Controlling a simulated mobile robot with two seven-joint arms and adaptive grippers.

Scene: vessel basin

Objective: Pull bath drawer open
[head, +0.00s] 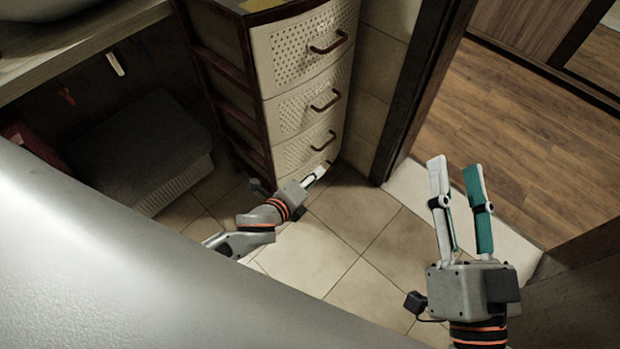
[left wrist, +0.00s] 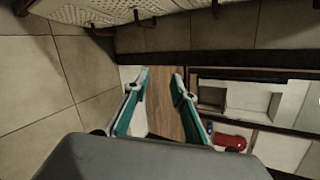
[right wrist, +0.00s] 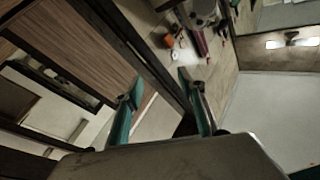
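The bath drawer unit (head: 290,110) is a cream, perforated stack with dark red handles. Its visible drawers look shut. The upper handle (head: 329,43), the middle handle (head: 326,102) and the lower handle (head: 323,142) show. In the left wrist view, part of the unit (left wrist: 85,10) shows along the top edge. My left gripper (head: 320,171) is low near the unit's bottom front, below the lower handle. Its fingers (left wrist: 161,76) are apart with nothing between them; contact with the unit cannot be told. My right gripper (head: 455,164) is open and empty, right of the unit.
A counter (head: 75,52) with a basin (head: 40,8) is at the upper left, above a grey box (head: 140,145). A dark door frame (head: 425,85) stands right of the unit, with wood floor (head: 530,140) beyond. Tiled floor (head: 350,215) in front of the unit is clear.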

